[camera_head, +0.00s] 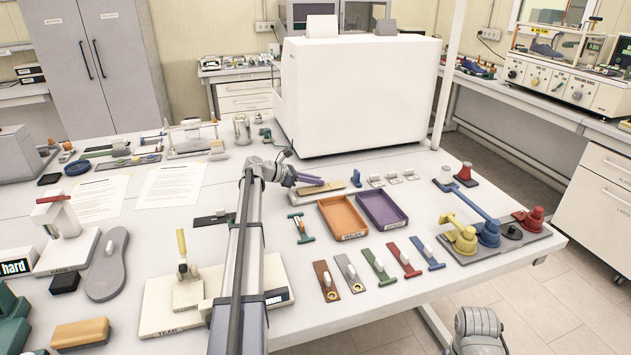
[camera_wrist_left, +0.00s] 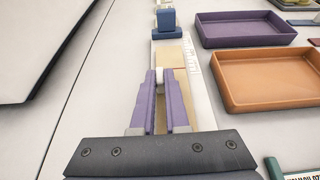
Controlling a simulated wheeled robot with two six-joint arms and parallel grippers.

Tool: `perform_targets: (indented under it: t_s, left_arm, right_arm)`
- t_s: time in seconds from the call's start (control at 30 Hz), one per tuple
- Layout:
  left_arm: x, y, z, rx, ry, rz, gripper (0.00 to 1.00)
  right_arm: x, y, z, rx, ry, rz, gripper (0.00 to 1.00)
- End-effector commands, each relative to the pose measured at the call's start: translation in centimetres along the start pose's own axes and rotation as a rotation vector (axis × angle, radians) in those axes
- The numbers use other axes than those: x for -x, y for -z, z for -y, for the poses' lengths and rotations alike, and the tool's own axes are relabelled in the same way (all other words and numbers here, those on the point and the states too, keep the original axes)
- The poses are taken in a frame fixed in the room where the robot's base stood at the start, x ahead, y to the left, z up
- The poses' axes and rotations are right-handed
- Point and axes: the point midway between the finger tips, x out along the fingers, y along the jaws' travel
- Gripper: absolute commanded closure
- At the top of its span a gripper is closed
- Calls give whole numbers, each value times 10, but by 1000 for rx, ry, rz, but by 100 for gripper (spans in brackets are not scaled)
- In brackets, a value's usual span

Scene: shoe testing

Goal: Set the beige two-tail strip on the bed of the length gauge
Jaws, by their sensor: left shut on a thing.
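My left gripper (camera_head: 322,183) reaches the back of the table, and its purple fingers show in the left wrist view (camera_wrist_left: 160,88). They are shut on the white knob of the beige strip (camera_wrist_left: 171,53), which also shows in the head view (camera_head: 331,187). The strip lies lengthwise along the pale bed of the length gauge (camera_wrist_left: 203,112), beside its tick marks. A blue block (camera_wrist_left: 167,38) stands at the gauge's far end. The fingers hide part of the strip and its tails. I cannot tell whether it touches the bed. My right gripper is not in view.
An orange tray (camera_head: 343,236) and a purple tray (camera_head: 401,224) stand close to the right of the gauge. A big white box-shaped machine (camera_head: 360,90) stands behind it. Several coloured strips with knobs, such as the green one (camera_head: 379,267), lie in front.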

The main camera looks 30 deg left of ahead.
Motion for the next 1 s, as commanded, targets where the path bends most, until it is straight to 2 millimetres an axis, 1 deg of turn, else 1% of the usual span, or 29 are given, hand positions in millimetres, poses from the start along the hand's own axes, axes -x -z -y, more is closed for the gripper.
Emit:
perform_targets:
  t_s: [0.03, 0.07, 0.1, 0.37, 0.73, 0.87, 1.0]
  left_arm:
    - [0, 0, 0, 0, 0, 0, 100]
    - [0, 0, 0, 0, 0, 0, 87]
    - [0, -1, 0, 0, 0, 0, 82]
    - [0, -1, 1, 0, 0, 0, 53]
    - [2, -4, 1, 0, 0, 0, 53]
    - [4, -11, 1, 0, 0, 0, 53]
    - [10, -24, 1, 0, 0, 0, 53]
  right_arm:
    - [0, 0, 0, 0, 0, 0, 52]
    - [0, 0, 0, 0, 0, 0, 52]
    - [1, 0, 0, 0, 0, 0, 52]
    - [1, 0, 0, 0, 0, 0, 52]
    - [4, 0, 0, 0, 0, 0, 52]
    - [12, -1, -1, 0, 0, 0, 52]
    - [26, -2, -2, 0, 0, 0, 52]
